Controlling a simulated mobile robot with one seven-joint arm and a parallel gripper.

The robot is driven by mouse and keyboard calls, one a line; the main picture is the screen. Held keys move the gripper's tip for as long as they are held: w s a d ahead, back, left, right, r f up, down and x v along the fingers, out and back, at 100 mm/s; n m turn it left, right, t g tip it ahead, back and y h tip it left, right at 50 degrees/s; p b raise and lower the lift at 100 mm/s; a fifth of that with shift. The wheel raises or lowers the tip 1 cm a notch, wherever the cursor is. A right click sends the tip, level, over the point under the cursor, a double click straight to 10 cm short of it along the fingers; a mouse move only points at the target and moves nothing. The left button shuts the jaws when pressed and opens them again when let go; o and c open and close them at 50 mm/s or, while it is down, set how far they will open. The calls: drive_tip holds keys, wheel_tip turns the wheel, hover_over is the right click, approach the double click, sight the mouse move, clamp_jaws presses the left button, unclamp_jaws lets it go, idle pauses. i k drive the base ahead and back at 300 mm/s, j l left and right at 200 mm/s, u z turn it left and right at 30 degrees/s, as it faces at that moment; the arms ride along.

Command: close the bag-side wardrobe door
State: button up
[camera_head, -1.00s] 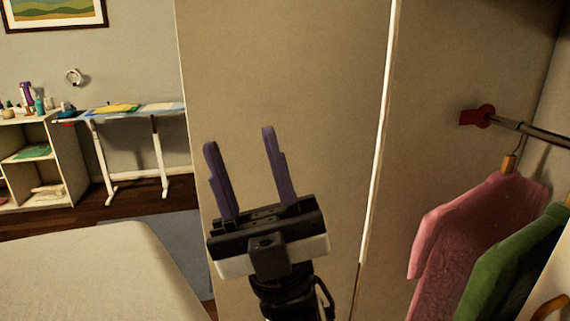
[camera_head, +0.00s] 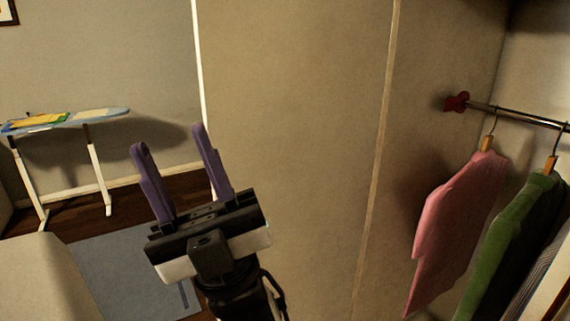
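A tall beige wardrobe door (camera_head: 295,130) stands open in the middle of the head view. Its white free edge (camera_head: 199,60) is on the left, and its other side meets the wardrobe's inner side wall along a vertical seam on the right. My gripper (camera_head: 176,158) has two purple fingers spread apart with nothing between them. It is in front of the door near its free edge, with the fingers overlapping that edge in the picture. I cannot tell whether they touch the door. No bag is in view.
Inside the wardrobe, a pink garment (camera_head: 455,215) and a green garment (camera_head: 505,245) hang from a metal rail (camera_head: 520,117). An ironing board (camera_head: 95,117) stands at the left wall. A pale bed corner (camera_head: 35,280) is at lower left, beside a blue-grey rug (camera_head: 125,275).

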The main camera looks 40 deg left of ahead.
sight(292, 91)
drive_tip(key=k+j+z, duration=0.1)
drive_tip(key=j, duration=0.2)
drive_tip(key=k+j+z, duration=0.1)
drive_tip(key=j, duration=0.2)
drive_tip(key=k+j+z, duration=0.2)
drive_tip(key=j, duration=0.3)
drive_tip(key=k+j+z, duration=0.1)
drive_tip(key=j, duration=0.25)
drive_tip(key=k+j+z, duration=0.1)
drive_tip(key=j, duration=0.3)
drive_tip(key=j+z, duration=0.15)
drive_tip(key=j, duration=0.35)
drive_tip(key=k+j+z, duration=0.15)
drive_tip(key=j, duration=0.35)
drive_tip(key=i+j, duration=0.1)
drive_tip(key=j, duration=0.2)
drive_tip(key=i+j+z, duration=0.1)
drive_tip(key=j, duration=0.25)
drive_tip(key=i+j+z, duration=0.1)
drive_tip(key=j, duration=0.2)
drive_tip(key=k+l, duration=0.65)
drive_tip(key=l, duration=0.2)
